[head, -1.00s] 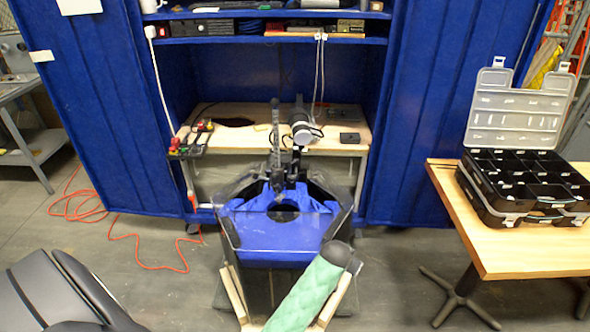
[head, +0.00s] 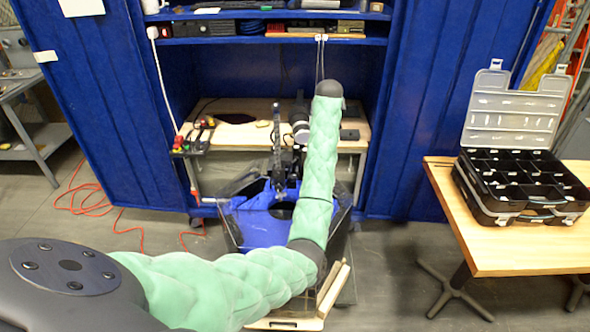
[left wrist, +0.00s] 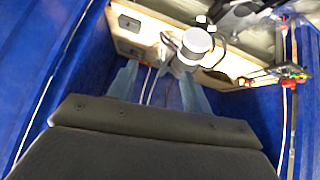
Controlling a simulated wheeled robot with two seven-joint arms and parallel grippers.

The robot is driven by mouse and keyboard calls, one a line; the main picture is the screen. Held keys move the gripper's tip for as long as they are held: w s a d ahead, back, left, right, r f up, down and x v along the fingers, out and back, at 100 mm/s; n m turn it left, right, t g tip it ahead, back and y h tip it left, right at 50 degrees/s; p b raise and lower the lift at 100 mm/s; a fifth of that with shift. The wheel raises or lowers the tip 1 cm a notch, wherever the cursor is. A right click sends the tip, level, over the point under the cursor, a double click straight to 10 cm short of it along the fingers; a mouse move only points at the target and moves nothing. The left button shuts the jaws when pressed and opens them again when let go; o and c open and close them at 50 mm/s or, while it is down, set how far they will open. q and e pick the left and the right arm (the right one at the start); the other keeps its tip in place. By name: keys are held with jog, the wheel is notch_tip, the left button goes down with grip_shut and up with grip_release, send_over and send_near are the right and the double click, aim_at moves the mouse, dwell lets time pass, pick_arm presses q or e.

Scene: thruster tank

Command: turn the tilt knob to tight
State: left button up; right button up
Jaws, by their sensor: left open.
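The thruster (head: 299,122), a dark motor with a grey round end, is mounted behind the tank (head: 240,238) with a dark upright bracket (head: 277,150) beside it. I cannot pick out the tilt knob. My green left arm reaches forward over the tank and covers its right part and some of the mount; its gripper is hidden in the head view. In the left wrist view my left gripper (left wrist: 160,88) is open and empty, its two fingers spread. The thruster (left wrist: 197,40) appears beyond the fingers, apart from them. My right gripper is not in view.
A wooden workbench (head: 240,138) stands behind the tank, with red-and-black tools (head: 198,130) on its left. Blue cabinet walls (head: 425,110) flank it. An open black organizer case (head: 520,185) sits on a wooden table (head: 510,248) at right. Orange cable (head: 95,209) lies on the left floor.

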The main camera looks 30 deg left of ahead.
pick_arm(q)
jog(key=a+n+g, duration=0.2)
jog(key=a+n, duration=0.1)
jog(key=n+g, duration=0.9)
jog(key=n, duration=0.8)
send_near(293, 176)
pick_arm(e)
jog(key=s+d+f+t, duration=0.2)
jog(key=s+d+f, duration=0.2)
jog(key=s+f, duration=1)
pick_arm(q)
jog(key=shift+h, duration=0.4)
jog(key=p+x, duration=0.1)
jog(key=x, duration=0.1)
jog(key=p+x, duration=0.2)
jog(key=x, duration=0.1)
jog(key=p+x, duration=0.1)
jog(key=x, duration=0.1)
jog(key=shift+s+a+f+p, duration=0.1)
jog(key=shift+a+f+p, duration=0.2)
jog(key=shift+a+p, duration=0.1)
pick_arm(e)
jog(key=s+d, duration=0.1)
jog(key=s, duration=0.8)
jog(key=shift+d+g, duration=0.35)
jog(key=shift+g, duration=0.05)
pick_arm(q)
jog(key=shift+c, duration=0.2)
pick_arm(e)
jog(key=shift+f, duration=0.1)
